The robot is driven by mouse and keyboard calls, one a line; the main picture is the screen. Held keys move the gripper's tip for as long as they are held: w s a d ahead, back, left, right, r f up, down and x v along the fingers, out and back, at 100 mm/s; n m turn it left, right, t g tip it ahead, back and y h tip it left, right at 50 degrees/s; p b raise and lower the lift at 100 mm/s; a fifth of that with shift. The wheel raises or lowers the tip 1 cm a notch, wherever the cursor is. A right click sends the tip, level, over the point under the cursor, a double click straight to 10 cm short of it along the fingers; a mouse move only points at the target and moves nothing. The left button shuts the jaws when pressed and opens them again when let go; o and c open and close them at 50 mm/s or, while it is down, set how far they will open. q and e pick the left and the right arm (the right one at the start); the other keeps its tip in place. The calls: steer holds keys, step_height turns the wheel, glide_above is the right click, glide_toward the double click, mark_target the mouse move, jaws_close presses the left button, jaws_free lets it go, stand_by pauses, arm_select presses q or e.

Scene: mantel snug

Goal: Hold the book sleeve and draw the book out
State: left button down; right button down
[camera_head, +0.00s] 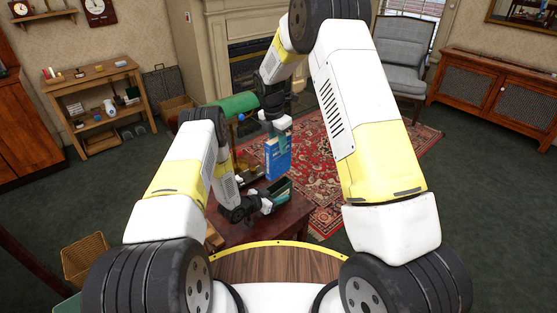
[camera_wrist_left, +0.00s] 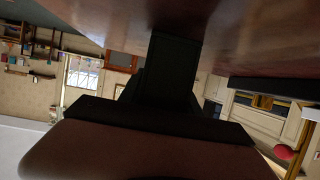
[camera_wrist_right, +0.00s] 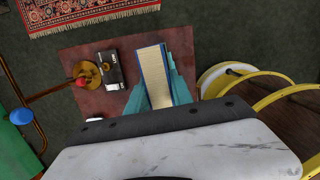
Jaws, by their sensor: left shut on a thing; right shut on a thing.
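A blue book (camera_head: 278,158) hangs upright above the small red-brown table in the head view. My right gripper (camera_head: 281,138) is shut on its upper end. The right wrist view shows the cream page edge of the book (camera_wrist_right: 155,76) between the teal fingers. My left gripper (camera_head: 276,194) is lower, shut on the dark green sleeve (camera_head: 283,188) just above the table. The book's lower edge shows close to the sleeve's top; I cannot tell whether they touch. The left wrist view is mostly blocked by dark shapes close to the camera.
The table (camera_wrist_right: 90,45) also bears a lamp with a brass base (camera_wrist_right: 88,72) and green shade (camera_head: 236,104). A small black-and-silver object (camera_wrist_right: 110,69) stands beside the lamp base. A patterned rug (camera_head: 330,185) lies beyond; a fireplace and grey armchair (camera_head: 402,55) are farther back.

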steer(key=shift+r, duration=1.25)
arm_select(q)
steer(key=c, duration=0.8)
jaws_free()
steer(key=shift+o, duration=0.2)
